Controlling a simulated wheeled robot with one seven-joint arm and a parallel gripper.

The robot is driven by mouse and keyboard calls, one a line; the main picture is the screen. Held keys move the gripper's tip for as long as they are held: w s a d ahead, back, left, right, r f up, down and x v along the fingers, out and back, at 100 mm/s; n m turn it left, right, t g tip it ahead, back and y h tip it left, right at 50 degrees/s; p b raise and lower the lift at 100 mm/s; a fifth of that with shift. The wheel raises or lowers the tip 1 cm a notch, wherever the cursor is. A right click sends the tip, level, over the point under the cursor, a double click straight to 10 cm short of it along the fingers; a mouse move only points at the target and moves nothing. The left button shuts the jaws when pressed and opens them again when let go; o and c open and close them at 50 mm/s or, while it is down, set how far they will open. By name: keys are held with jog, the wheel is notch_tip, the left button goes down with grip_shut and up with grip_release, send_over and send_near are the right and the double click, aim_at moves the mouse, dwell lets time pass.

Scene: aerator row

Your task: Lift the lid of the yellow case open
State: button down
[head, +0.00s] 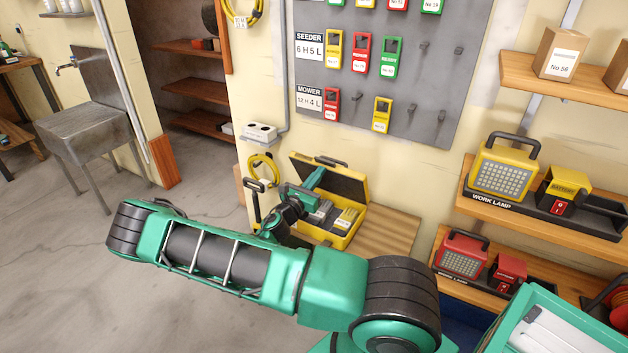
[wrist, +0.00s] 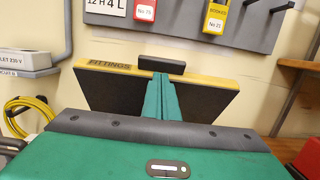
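The yellow case (head: 347,240) sits on a wooden bench by the wall. Its lid (head: 350,186) stands raised and tilted back, with the dark inner side facing me. In the wrist view the lid (wrist: 215,94) shows a yellow edge marked FITTINGS and a dark handle (wrist: 162,66) at its middle. My gripper (head: 320,172) is in front of the lid's inner side, above the case. In the wrist view its two green fingers (wrist: 161,80) are together, with tips at the lid's edge by the handle. I cannot tell whether they touch it. Nothing shows between them.
Grey items and a yellow box (head: 346,218) lie in the case. A grey pegboard (head: 420,90) with coloured tags hangs behind. A socket box (head: 261,132) and coiled yellow cable (head: 263,170) are left of the case. Shelves with work lamps (head: 502,168) are at right.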

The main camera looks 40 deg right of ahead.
aim_at(325, 165)
jog(key=shift+w+d+r, duration=0.2)
jog(key=shift+d+r, duration=0.15)
jog(key=shift+d, duration=0.3)
jog(key=shift+x, duration=1.7)
jog(key=shift+r, duration=0.2)
jog(key=shift+x, duration=1.6)
jog(key=shift+w+d+f, duration=0.1)
jog(key=shift+w+d, duration=0.1)
jog(key=shift+d, duration=0.4)
jog(key=shift+w+d, duration=0.25)
jog(key=shift+d, duration=0.35)
